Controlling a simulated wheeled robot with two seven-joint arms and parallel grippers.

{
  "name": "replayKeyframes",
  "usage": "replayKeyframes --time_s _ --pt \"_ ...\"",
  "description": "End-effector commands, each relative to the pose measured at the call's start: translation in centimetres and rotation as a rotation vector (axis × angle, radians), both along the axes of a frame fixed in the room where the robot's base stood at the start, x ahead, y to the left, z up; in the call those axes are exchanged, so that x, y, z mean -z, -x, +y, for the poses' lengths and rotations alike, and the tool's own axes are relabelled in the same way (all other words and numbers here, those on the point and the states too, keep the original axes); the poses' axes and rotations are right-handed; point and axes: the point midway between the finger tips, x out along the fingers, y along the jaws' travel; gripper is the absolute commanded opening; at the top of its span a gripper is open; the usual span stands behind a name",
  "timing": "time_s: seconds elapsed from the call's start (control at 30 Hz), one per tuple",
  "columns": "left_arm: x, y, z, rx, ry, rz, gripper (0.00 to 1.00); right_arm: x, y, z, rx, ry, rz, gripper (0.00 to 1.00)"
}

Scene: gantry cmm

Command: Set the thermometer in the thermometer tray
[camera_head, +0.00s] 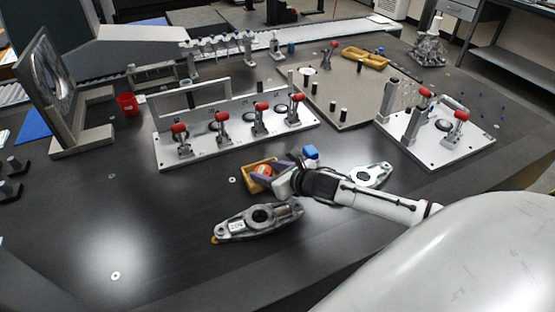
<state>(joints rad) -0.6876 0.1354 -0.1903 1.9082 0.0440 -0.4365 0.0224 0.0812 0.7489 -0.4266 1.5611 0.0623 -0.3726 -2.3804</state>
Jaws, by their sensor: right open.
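A small tan tray (250,178) lies on the dark table in front of the long clamp fixture; it looks like the thermometer tray. A small orange-red thing with a pale patch (263,169) shows in it, possibly the thermometer; it is too small to be sure. My right gripper (270,179) is open at the tray's right side, its dark fingers close to the orange-red thing. Whether they touch it I cannot tell. The gripper hides the tray's right part. My left gripper is not in view.
A grey cast part (234,226) lies just in front of the gripper, another (372,174) beyond my forearm. A blue block (311,152) is behind the wrist. Fixtures with red-handled clamps (220,141) (440,150) stand behind. A yellow tray (352,53) is far back. The left front table is clear.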

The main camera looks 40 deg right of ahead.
Motion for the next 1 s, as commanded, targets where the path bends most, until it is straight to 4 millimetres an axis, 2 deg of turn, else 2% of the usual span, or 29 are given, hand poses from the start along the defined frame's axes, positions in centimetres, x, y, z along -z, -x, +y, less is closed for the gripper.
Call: replayKeyframes --time_s 0.3,0.5,0.73,1.0 --pt "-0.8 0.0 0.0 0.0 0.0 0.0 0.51 -2.8 5.5 -0.2 -0.005 0.005 0.005 0.49" --pt "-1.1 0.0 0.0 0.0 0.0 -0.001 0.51 -4.4 8.5 -0.4 -0.001 0.002 0.005 0.49" --pt "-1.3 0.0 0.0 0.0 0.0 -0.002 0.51 -5.4 10.1 -0.5 -0.001 0.002 0.003 0.49" --pt "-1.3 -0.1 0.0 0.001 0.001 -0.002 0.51 -5.6 10.3 -0.5 0.0 0.001 0.0 0.49"
